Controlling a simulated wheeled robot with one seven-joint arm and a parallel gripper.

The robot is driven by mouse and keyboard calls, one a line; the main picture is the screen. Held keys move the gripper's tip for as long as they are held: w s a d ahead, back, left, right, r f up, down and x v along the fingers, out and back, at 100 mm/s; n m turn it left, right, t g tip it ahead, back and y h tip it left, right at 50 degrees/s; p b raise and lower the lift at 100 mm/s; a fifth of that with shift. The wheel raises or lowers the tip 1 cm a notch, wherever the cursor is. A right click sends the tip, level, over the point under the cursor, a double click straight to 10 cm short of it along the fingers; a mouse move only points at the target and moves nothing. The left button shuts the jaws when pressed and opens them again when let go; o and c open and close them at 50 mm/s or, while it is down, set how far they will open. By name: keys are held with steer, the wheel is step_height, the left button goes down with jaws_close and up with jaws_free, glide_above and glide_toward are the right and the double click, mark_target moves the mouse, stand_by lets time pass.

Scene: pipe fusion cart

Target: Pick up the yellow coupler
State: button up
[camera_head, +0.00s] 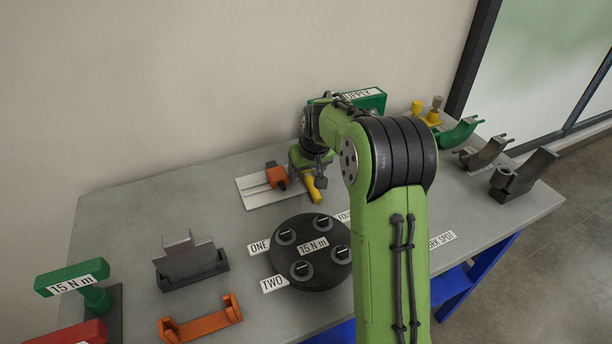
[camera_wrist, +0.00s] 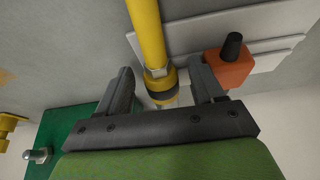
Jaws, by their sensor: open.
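My gripper (camera_wrist: 161,70) is open, seen from above its palm in the wrist view. A yellow rod-like piece (camera_wrist: 148,30) with a dark ring and a metal end lies between the two fingers, with visible gaps on both sides. It also shows in the head view (camera_head: 313,188), at my gripper over the back of the bench. Two small yellow fittings (camera_head: 417,107) stand farther right at the back, and part of a yellow fitting (camera_wrist: 9,124) shows at the wrist view's left edge. I cannot tell which yellow piece is the coupler. My arm hides part of the bench.
An orange block (camera_wrist: 232,66) sits on a pale plate (camera_head: 252,191) close beside one finger. A green SUPPLY block (camera_head: 373,99) stands behind my gripper. A black round plate (camera_head: 328,279) with several sockets is nearer. Bare bench (camera_head: 130,212) lies at left.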

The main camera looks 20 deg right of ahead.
steer(key=shift+r, duration=0.1)
jaws_close()
